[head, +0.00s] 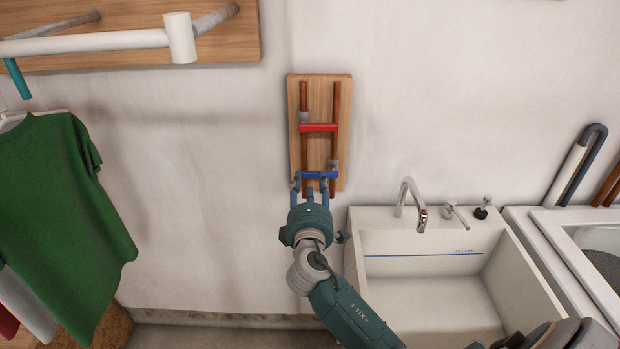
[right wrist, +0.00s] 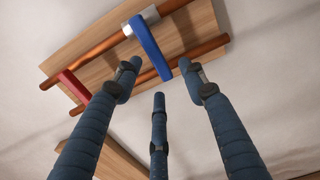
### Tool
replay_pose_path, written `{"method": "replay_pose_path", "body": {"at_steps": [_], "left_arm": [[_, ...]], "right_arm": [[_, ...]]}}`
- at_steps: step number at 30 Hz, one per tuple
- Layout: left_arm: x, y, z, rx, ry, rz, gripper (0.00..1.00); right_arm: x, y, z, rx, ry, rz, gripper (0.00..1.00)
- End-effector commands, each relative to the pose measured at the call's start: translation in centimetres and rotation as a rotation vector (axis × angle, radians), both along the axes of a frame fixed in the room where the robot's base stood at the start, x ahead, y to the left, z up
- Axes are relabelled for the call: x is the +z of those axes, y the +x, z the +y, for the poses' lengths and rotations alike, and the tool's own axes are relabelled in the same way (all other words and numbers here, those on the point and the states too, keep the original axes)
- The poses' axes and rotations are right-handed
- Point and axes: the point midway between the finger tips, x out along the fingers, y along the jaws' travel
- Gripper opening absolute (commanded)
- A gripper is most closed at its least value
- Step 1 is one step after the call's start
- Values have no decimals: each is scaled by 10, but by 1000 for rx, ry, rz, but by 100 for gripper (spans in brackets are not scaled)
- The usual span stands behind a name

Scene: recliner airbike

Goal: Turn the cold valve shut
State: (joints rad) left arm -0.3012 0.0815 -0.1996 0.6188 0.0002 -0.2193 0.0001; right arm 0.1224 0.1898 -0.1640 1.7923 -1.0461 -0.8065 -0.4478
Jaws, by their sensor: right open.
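The cold valve has a blue lever (head: 320,174) low on a wooden board (head: 343,110) on the wall. The lever lies crosswise, from the right copper pipe toward the left one. In the right wrist view the blue lever (right wrist: 149,46) points its free end toward my fingers. My right gripper (head: 313,183) is open, its three fingers just in front of the lever, nothing held. In the right wrist view my gripper (right wrist: 160,78) has its fingertips spread around the lever's free end; contact cannot be told. My left gripper is not in view.
A red lever (head: 318,127) sits crosswise higher on the same board. A white sink (head: 440,290) with a faucet (head: 408,200) stands to the right. A green shirt (head: 60,190) hangs at the left under a wooden rack (head: 100,62). The wall between shirt and board is bare.

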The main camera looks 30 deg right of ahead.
Motion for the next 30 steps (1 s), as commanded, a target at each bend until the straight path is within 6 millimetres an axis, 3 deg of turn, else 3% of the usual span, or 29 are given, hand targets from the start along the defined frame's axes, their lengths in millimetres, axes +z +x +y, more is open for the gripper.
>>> {"method": "replay_pose_path", "body": {"at_steps": [6,12,30], "left_arm": [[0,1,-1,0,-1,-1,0],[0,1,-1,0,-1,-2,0],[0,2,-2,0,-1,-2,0]], "right_arm": [[-2,-42,26,2,3,3,42],[-1,-66,41,1,2,3,42],[-1,-73,45,1,0,1,42]]}}
